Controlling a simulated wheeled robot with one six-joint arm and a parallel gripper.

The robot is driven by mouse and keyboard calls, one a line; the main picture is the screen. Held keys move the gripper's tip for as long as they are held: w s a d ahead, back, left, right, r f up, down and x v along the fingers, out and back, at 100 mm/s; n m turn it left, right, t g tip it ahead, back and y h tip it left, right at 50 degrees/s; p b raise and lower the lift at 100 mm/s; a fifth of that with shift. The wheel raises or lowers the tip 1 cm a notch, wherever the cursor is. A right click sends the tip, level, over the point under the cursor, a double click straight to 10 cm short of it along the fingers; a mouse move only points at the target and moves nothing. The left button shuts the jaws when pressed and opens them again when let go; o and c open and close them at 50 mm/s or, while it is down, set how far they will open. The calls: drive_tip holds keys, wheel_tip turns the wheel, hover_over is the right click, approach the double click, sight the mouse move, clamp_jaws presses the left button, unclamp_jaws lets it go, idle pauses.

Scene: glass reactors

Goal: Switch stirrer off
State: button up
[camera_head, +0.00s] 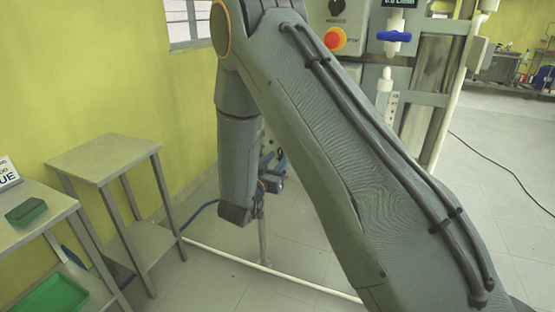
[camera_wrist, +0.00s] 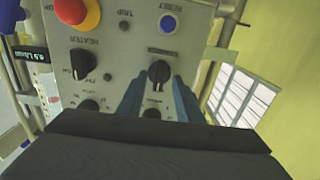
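In the wrist view a grey control panel (camera_wrist: 115,50) is seen tilted. A black knob (camera_wrist: 159,72) with a white pointer line sits right of centre under a label I cannot read. My gripper (camera_wrist: 159,82) is open, its two blue-grey fingers apart, with their tips close to the left and right of this knob. I cannot tell whether they touch it. Another black knob (camera_wrist: 84,63) is marked HEATER. No label reading stirrer is legible. In the head view part of the panel (camera_head: 326,12) shows at the top, and my arm covers much of the scene.
A red emergency button (camera_wrist: 77,10) on a yellow base and a blue RESET button (camera_wrist: 168,23) are above the knobs. More knobs (camera_wrist: 89,105) are lower. A blue-handled valve (camera_head: 394,36) is right of the panel. A steel side table (camera_head: 105,157) stands left.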

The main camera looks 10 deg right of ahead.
drive_tip(key=b+v, duration=0.1)
drive_tip(key=v, duration=0.6)
drive_tip(key=shift+w, duration=0.15)
drive_tip(key=s+a+f+n+g+y, duration=0.2)
drive_tip(key=s+f+n+g+y, duration=0.15)
drive_tip(key=s+g+y, duration=0.55)
drive_tip(key=s+d+r+n+g, duration=0.1)
drive_tip(key=s+d+g, duration=0.1)
drive_tip(key=s, duration=0.8)
drive_tip(key=s+d+r+n+g+y, duration=0.1)
drive_tip(key=s+d, duration=0.4)
drive_tip(key=s, duration=0.5)
drive_tip(key=shift+n+g+y, duration=0.3)
drive_tip(key=shift+n+g, duration=0.45)
drive_tip(key=shift+g, duration=0.45)
